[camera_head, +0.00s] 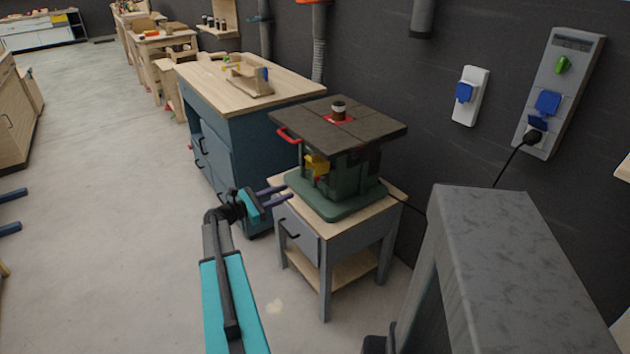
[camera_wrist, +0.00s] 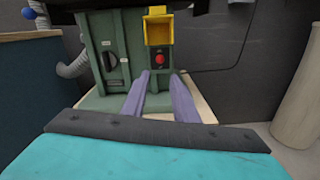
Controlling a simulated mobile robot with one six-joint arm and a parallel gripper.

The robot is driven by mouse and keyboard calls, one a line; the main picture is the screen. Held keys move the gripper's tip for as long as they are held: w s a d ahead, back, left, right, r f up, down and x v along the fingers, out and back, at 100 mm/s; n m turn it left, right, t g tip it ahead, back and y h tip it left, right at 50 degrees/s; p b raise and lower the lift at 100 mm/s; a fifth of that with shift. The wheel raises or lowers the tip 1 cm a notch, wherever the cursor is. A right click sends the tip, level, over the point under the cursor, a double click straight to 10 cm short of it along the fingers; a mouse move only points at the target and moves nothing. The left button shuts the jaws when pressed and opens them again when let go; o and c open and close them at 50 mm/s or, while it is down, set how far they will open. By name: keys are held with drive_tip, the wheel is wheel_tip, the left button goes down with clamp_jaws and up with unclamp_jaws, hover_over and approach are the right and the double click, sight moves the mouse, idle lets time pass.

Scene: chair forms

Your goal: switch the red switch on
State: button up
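The red switch (camera_wrist: 160,59) is a small round red button on the green machine's front, below a raised yellow cover (camera_wrist: 158,28). In the head view the yellow cover (camera_head: 317,165) shows on the side of the green machine (camera_head: 340,190), but I cannot make out the red button there. My gripper (camera_head: 289,192) is open, with its two purple fingers apart and nothing between them. In the wrist view my gripper (camera_wrist: 160,78) points at the machine, its fingertips below and to either side of the red switch. I see no contact with it.
The machine stands on a small wooden-topped stand (camera_head: 300,215) with a grey drawer. A blue workbench (camera_head: 235,130) is behind it. Wall sockets (camera_head: 560,90) with a plugged black cable are at right.

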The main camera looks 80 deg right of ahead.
sight(320, 179)
drive_tip(key=p+x, duration=0.2)
drive_tip(key=x, duration=1.1)
drive_tip(key=shift+s+d, duration=0.2)
drive_tip(key=shift+s, duration=0.05)
clamp_jaws()
